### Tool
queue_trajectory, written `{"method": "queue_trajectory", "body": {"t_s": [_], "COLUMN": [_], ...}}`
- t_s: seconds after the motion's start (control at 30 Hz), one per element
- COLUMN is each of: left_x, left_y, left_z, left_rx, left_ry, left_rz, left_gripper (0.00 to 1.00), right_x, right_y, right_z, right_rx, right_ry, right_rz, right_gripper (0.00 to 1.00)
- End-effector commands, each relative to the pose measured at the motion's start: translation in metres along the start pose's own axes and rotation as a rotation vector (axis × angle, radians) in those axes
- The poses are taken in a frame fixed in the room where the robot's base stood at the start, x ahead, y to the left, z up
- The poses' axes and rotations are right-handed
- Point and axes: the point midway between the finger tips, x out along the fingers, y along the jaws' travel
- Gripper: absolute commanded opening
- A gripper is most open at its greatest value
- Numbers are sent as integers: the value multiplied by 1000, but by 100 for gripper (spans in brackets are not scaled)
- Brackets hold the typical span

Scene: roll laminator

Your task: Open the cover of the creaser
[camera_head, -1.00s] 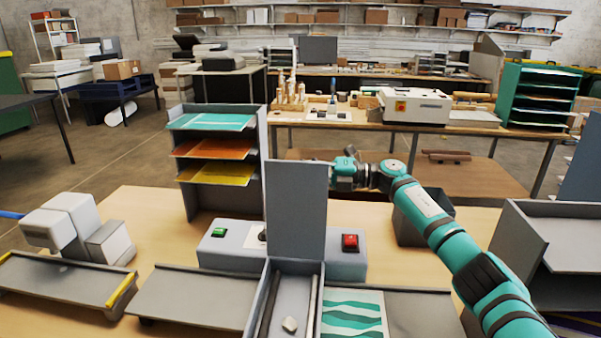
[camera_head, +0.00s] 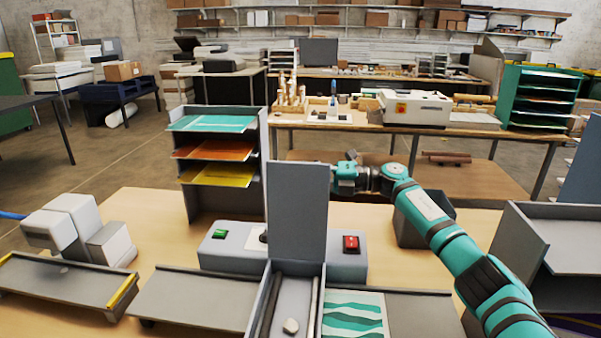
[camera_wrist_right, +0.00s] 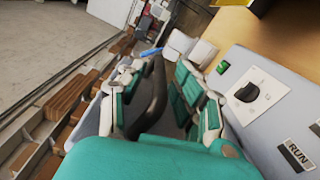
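The creaser's grey cover (camera_head: 297,212) stands upright above its narrow open channel (camera_head: 304,268), in the middle of the head view. Two dark rods and a small pale piece (camera_head: 290,326) show in the channel. My right arm comes in from the right and reaches behind the cover, which hides my right gripper's fingertips in the head view. In the right wrist view, the fingers of my right gripper (camera_wrist_right: 158,95) are spread apart, with a dark strip visible between them. I cannot tell whether they touch the cover. My left gripper is out of view.
Behind the cover is a grey housing with a green switch (camera_head: 220,234) and a red switch (camera_head: 351,243). A rack of coloured sheets (camera_head: 217,121) stands behind left, a dark bin (camera_head: 408,228) behind right. White boxes (camera_head: 75,232) stand left; a grey tray (camera_head: 195,300) lies in front.

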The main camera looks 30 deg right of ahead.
Motion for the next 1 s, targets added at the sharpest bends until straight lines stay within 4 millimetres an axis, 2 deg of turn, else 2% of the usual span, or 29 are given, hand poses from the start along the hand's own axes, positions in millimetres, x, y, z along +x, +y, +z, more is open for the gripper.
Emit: {"method": "queue_trajectory", "body": {"t_s": [0.17, 0.4, 0.53, 0.7, 1.0], "left_x": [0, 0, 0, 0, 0], "left_y": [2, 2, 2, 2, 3], "left_z": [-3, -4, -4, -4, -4], "left_rx": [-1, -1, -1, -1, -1], "left_ry": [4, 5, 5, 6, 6], "left_rz": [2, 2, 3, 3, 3], "left_gripper": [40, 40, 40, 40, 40], "right_x": [-29, -80, -101, -114, -116], "right_y": [2, 5, 6, 8, 8], "right_z": [2, 2, 2, 2, 2], "right_rx": [-2, -5, -5, -7, -8], "right_ry": [-8, -11, -12, -11, -10], "right_rz": [2, 9, 12, 15, 17], "right_gripper": [34, 34, 34, 34, 34]}}
